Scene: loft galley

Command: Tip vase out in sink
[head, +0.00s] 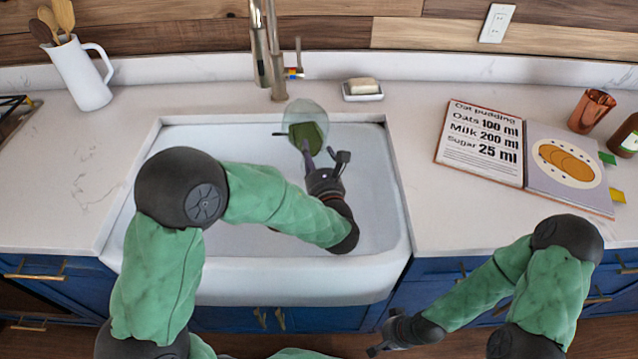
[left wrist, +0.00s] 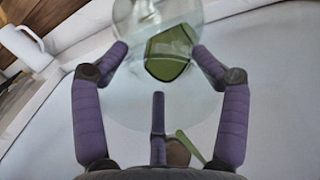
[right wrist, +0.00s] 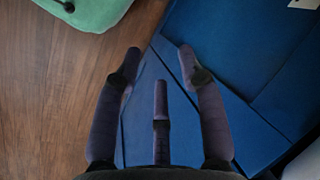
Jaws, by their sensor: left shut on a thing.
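The vase (head: 304,119) is clear rounded glass with dark green liquid or matter inside. My left gripper (head: 322,155) is shut on it, over the white sink (head: 387,215) near its back edge. In the left wrist view the vase (left wrist: 160,18) shows between the fingers (left wrist: 160,55), its green content visible through the glass. I cannot tell how far it is tilted. My right gripper (head: 378,340) is open and empty, low in front of the blue cabinets; the right wrist view shows its fingers (right wrist: 158,62) apart.
The tap (head: 262,50) stands behind the sink. A soap dish (head: 362,92) is right of it. A white jug (head: 80,75) with wooden utensils stands left. An open cookbook (head: 480,145) and copper cup (head: 592,110) are right.

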